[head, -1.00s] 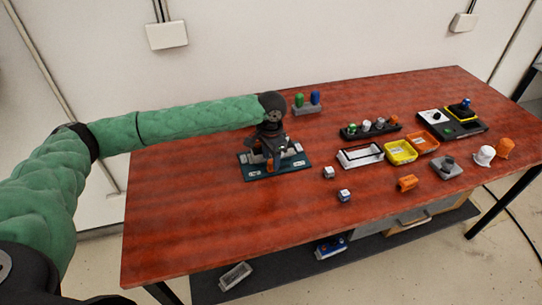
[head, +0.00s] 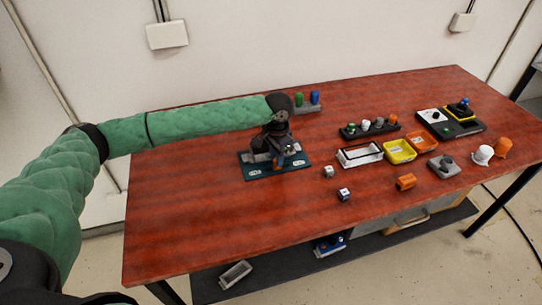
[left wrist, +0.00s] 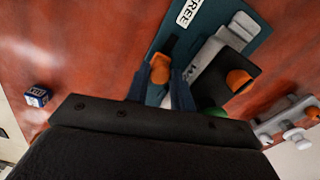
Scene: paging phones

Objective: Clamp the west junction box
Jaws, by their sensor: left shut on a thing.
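A teal board (head: 262,174) with white labels lies on the red table and carries the clamp fixture. It also shows in the left wrist view (left wrist: 262,48), where one label reads "FREE". My left gripper (left wrist: 160,82) is over this board, shut on an orange-tipped clamp handle (left wrist: 160,66) with a dark lever. To its right stand grey clamp parts (left wrist: 215,50) and a dark block (left wrist: 222,84) with an orange knob (left wrist: 238,80). My gripper and wrist hide much of the fixture in the head view. I cannot tell which part is the west junction box. My right gripper is not in view.
A grey holder (head: 308,109) with green and blue pegs stands behind the board. Two small cubes (head: 328,171) (head: 344,194) lie to the right. The table's left part is clear.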

